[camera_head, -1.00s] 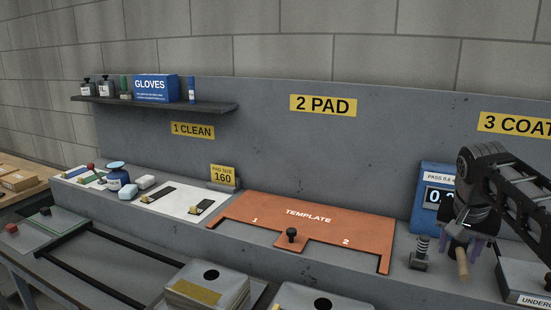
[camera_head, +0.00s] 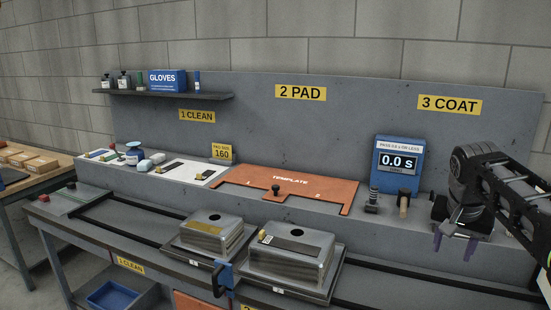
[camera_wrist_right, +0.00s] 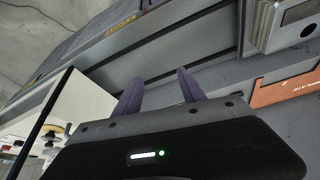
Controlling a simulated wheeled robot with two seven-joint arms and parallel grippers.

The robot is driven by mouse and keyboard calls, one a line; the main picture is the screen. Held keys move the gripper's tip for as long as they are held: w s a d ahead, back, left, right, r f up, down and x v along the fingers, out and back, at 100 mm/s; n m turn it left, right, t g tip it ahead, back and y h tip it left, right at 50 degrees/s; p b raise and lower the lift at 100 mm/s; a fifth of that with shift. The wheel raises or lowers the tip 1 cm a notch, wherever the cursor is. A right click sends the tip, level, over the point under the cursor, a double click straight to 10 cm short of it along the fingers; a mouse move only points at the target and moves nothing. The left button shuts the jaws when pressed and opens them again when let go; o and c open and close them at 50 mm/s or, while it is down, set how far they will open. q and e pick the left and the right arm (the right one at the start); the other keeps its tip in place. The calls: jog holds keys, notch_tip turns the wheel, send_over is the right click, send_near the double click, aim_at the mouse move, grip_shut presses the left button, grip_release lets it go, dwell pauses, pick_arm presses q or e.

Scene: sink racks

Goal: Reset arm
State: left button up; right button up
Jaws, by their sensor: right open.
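My right gripper (camera_head: 455,246) is at the right of the head view, over the bench near the 3 COAT sign, with its purple fingers pointing down. It is open, with nothing between the fingers; the right wrist view also shows the two fingers (camera_wrist_right: 157,90) apart and empty. A wooden-handled tool (camera_head: 404,201) stands upright to the left of the gripper, apart from it, in front of the blue display box (camera_head: 399,161) reading 0.0 s. My left gripper does not show.
A dark knobbed post (camera_head: 372,201) stands beside the wooden handle. The orange template (camera_head: 300,189) lies on the raised ledge. Two metal sinks (camera_head: 211,233) (camera_head: 292,252) sit on the front rails. A loaded shelf (camera_head: 170,96) hangs at the left. The rails at the right are clear.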

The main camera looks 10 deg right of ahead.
jog(key=w+a+f+n+t+y, duration=0.2)
jog(key=w+a+f+n+t, duration=0.2)
jog(key=w+a+f, duration=0.5)
jog(key=a+f+n+y, duration=0.1)
jog(key=a+f+y, duration=0.1)
jog(key=a+f, duration=0.55)
jog(key=a+f+n+y, duration=0.1)
jog(key=a+f, duration=0.4)
jog(key=f, duration=0.6)
jog(key=s+a+f+g+y, duration=0.1)
jog(key=s+a+f, duration=0.3)
jog(key=s+f, duration=0.25)
jog(key=s+a+f+g, duration=0.1)
jog(key=s+a+f, duration=0.35)
jog(key=f, duration=0.25)
jog(key=s+a+f+g, duration=0.1)
jog(key=s+a+f, duration=0.1)
jog(key=s, duration=0.5)
jog(key=s+a+f+g, duration=0.2)
jog(key=s+f, duration=0.2)
jog(key=s, duration=0.4)
jog(key=s+a+f+g+y, duration=0.1)
jog(key=s+a+f, duration=0.2)
jog(key=s, duration=0.5)
jog(key=shift+s+f+n+g, duration=0.2)
jog(key=shift+f+n+g, duration=0.15)
jog(key=shift+f, duration=0.25)
